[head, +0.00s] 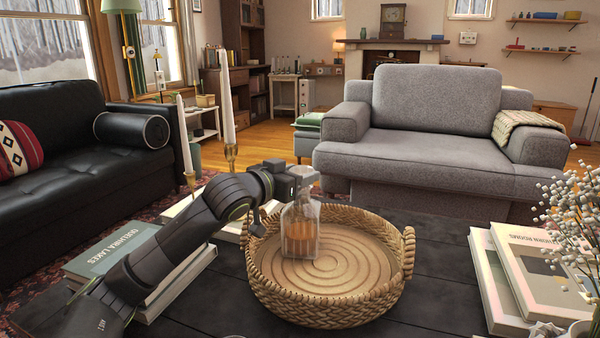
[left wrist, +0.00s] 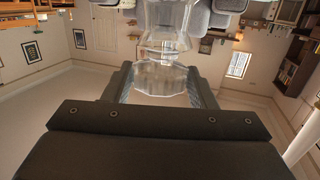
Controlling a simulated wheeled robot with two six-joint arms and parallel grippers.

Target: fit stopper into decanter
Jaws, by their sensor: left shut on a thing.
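The glass decanter (head: 300,238), holding amber liquid, stands upright in the round wicker tray (head: 325,303), left of its middle. My left gripper (head: 303,174) is right at the top of the decanter, reaching in from the left. In the left wrist view, its two fingers are shut on the clear faceted stopper (left wrist: 160,79). The decanter (left wrist: 170,20) shows just beyond the stopper in that view, in line with it. The stopper is at the decanter's mouth, but I cannot tell how deep it sits. My right gripper is not in view.
Books (head: 110,253) lie on the dark table (head: 440,270) left of the tray, partly behind my left arm. Two candles (head: 228,110) stand behind them. More books (head: 540,270) and white-budded stems (head: 570,215) are at the right. Bare table lies right of the tray.

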